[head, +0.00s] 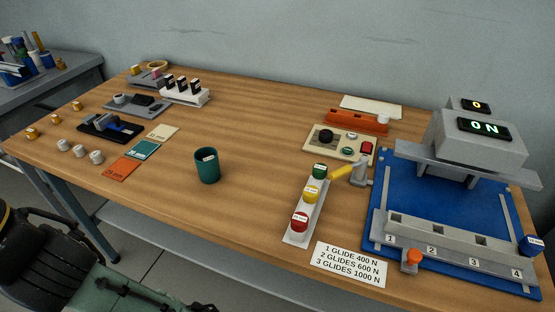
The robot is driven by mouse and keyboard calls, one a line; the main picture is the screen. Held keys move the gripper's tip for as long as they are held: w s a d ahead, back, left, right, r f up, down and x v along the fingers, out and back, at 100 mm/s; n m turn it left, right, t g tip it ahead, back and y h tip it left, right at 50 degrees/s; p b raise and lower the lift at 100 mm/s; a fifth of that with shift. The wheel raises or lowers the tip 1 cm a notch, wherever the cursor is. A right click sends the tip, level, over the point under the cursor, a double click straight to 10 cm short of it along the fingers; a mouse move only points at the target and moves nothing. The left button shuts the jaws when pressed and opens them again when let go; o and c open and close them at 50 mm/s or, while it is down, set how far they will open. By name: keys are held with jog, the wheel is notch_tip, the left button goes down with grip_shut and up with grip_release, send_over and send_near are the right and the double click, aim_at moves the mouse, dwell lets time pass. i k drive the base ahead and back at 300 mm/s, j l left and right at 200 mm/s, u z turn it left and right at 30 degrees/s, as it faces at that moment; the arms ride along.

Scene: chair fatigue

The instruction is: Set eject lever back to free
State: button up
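Two lever-like parts stand by the blue test machine (378,218). One is a yellow handle (343,171) on a grey post at the machine's left edge, pointing left and slightly down. The other is an orange knob (413,256) on a small grey block at the front of the numbered slotted rail (455,252), near positions 1 and 2. No label shows which is the eject lever, and no marked free position is readable. Parts of my arm show at the lower left, away from both. My gripper's fingertips are not visible.
A stand with green, yellow and red weights (300,222) is left of the yellow handle. A sign (349,264) lies at the front edge. A teal cup (207,166) stands mid-table. A control box (340,143) is behind. The wood between cup and stand is clear.

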aim_at(348, 170)
jog(key=i+l+z, duration=0.15)
jog(key=l, duration=0.25)
jog(key=i+l+z, duration=0.1)
jog(key=l, duration=0.3)
jog(key=i+l+z, duration=0.15)
jog(key=i+l, duration=0.1)
jog(key=l, duration=0.1)
